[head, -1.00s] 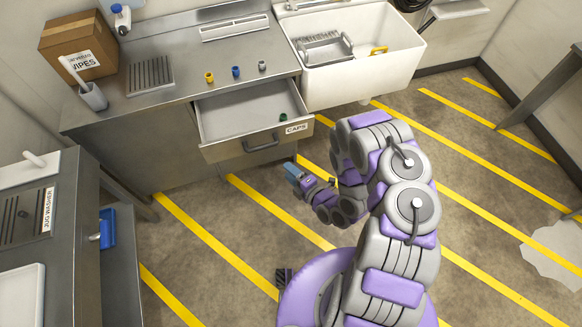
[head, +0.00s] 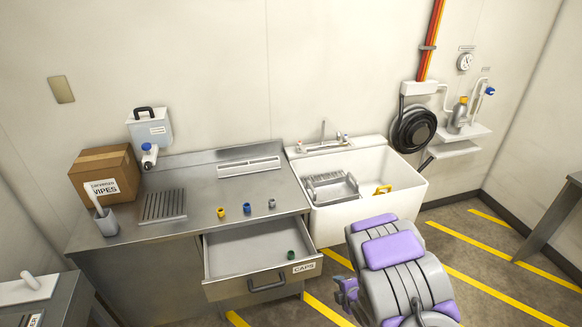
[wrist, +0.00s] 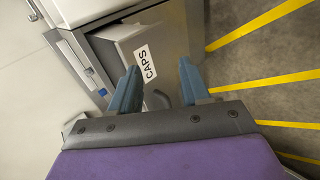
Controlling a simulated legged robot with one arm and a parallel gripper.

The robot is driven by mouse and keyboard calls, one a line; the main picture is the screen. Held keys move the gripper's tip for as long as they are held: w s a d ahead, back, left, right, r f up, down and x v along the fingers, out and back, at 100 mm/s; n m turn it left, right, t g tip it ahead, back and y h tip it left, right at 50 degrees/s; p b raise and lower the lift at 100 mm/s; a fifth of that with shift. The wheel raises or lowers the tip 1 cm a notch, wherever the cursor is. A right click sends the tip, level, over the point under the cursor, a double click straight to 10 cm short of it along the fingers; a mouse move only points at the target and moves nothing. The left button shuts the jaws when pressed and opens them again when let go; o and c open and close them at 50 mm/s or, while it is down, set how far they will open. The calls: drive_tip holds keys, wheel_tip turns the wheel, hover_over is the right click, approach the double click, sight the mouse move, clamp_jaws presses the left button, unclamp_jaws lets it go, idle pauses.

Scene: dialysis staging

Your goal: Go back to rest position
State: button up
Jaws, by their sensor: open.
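My gripper (wrist: 160,88) shows in the wrist view with its two blue fingers apart and nothing between them. Beyond the fingers is the front of the open drawer (wrist: 125,32) with its CAPS label. The drawer (head: 240,252) stands pulled out below the steel counter (head: 190,187), with a green cap (head: 291,254) inside. A yellow cap (head: 221,213), a blue cap (head: 247,208) and a grey cap (head: 271,203) stand on the counter.
A white sink (head: 385,175) with a rack and a yellow item adjoins the counter on the right. A cardboard wipes box (head: 105,172) stands at the counter's left. A side bench (head: 45,303) is at lower left, a table (head: 553,222) at right. Striped floor (head: 480,255) is open between.

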drive_tip(key=s+d+r+m+g+h, duration=0.25)
drive_tip(key=s+d+r+m, duration=0.2)
drive_tip(key=r, duration=0.45)
drive_tip(key=s+d+r+m+g+h, duration=0.2)
drive_tip(key=s+d+r+m+h, duration=0.15)
drive_tip(key=r+m, duration=0.4)
drive_tip(key=s+a+r+m+g+y, duration=0.1)
drive_tip(key=s+r, duration=0.4)
drive_tip(key=s, duration=0.5)
drive_tip(key=s+a+r+m+g+y, duration=0.1)
drive_tip(key=s+a+r+m+g, duration=0.2)
drive_tip(key=s, duration=0.7)
drive_tip(key=s+a+r+m+g+y, duration=0.1)
drive_tip(key=s+a+r+m, duration=0.3)
drive_tip(key=s+r, duration=0.5)
drive_tip(key=shift+s+a+m+g, duration=0.4)
drive_tip(key=shift+s+a+g, duration=0.3)
drive_tip(key=shift+a, duration=0.4)
